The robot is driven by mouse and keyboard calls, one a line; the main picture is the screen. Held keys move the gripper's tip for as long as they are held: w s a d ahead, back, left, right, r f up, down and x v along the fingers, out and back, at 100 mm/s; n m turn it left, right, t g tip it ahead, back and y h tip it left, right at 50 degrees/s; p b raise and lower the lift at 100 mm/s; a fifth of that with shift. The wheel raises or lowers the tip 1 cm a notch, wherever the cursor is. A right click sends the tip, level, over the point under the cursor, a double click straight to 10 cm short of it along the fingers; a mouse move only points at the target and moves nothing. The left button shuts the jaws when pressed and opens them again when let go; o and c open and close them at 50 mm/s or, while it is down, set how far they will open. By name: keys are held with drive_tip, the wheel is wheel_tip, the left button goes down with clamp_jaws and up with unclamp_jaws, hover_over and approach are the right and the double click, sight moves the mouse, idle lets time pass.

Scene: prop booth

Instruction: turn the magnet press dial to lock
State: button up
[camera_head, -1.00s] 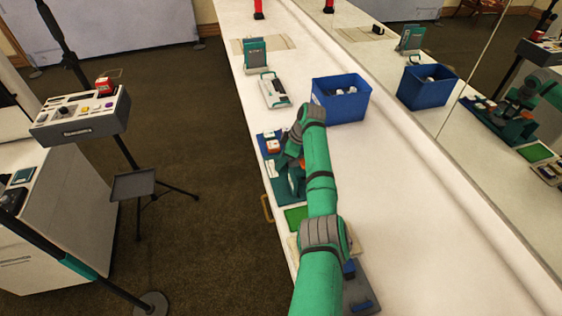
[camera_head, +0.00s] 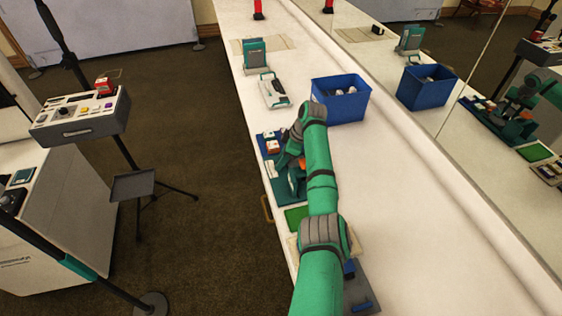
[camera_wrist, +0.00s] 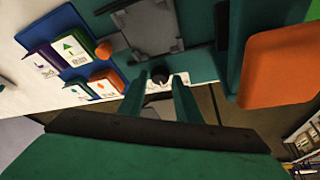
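The magnet press (camera_head: 281,187) is a dark green machine on the white counter, mostly hidden by my arm in the head view. In the wrist view, its grey plate (camera_wrist: 150,28) is at the top. Its dial (camera_wrist: 160,76) is a small black knob on a pale panel with a dark mark. My gripper (camera_wrist: 160,80) has its two green fingers apart, one at each side of the dial. I see a small gap beside the knob; contact cannot be told. The dial's setting is too small to read. In the head view the fingers are hidden behind my wrist.
A blue tray with printed blocks (camera_wrist: 88,66) sits left of the press in the wrist view. An orange part (camera_wrist: 280,66) is close on the right. A blue bin (camera_head: 341,104) stands beyond my arm on the counter. The counter's right side is clear, along the mirror.

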drive_tip(key=v, duration=1)
idle(0.3)
